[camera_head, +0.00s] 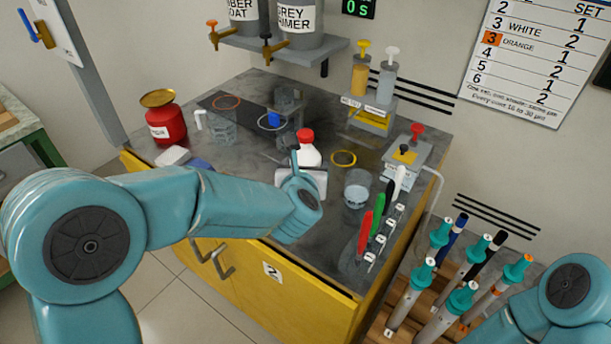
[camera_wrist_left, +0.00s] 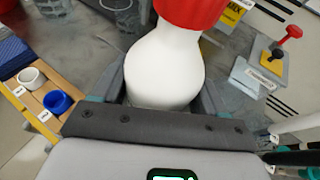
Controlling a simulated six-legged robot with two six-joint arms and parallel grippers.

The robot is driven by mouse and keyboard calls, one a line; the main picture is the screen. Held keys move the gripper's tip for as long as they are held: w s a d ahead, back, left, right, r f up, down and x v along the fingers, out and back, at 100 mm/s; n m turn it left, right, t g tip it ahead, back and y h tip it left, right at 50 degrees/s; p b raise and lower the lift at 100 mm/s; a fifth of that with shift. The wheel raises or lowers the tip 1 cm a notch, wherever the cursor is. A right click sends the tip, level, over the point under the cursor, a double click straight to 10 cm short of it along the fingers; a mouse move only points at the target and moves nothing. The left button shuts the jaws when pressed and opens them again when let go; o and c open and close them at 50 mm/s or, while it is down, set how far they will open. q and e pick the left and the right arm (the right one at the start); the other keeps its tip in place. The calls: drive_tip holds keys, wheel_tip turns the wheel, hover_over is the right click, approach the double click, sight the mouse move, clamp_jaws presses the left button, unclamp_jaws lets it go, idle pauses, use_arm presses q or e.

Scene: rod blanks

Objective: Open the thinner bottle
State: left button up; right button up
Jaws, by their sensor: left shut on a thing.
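The thinner bottle (camera_head: 309,155), a white bottle with a red cap (camera_head: 305,135), stands on the grey bench top. In the left wrist view the white bottle (camera_wrist_left: 165,70) is between the fingers, with its red cap (camera_wrist_left: 190,10) on top and cut off by the upper edge. My left gripper (camera_head: 297,168) is shut around the bottle's body; it also shows in the left wrist view (camera_wrist_left: 162,95). The gripper hides the lower part of the bottle. My right arm enters at the lower right, but its gripper is out of frame.
A red can (camera_head: 168,125) stands at the back left, its label too small to read. A glass beaker (camera_head: 357,188) and a yellow ring (camera_head: 344,158) are right of the bottle. Red, green and white-handled tools (camera_head: 377,215) stand along the right edge. A two-pump stand (camera_head: 372,115) is behind.

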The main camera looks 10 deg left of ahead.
use_arm(q)
wheel_tip(320, 180, up, 17)
drive_tip(key=p, duration=0.4)
hover_over(306, 132)
drive_tip(key=shift+s+f, duration=0.1)
drive_tip(key=shift+f, duration=0.05)
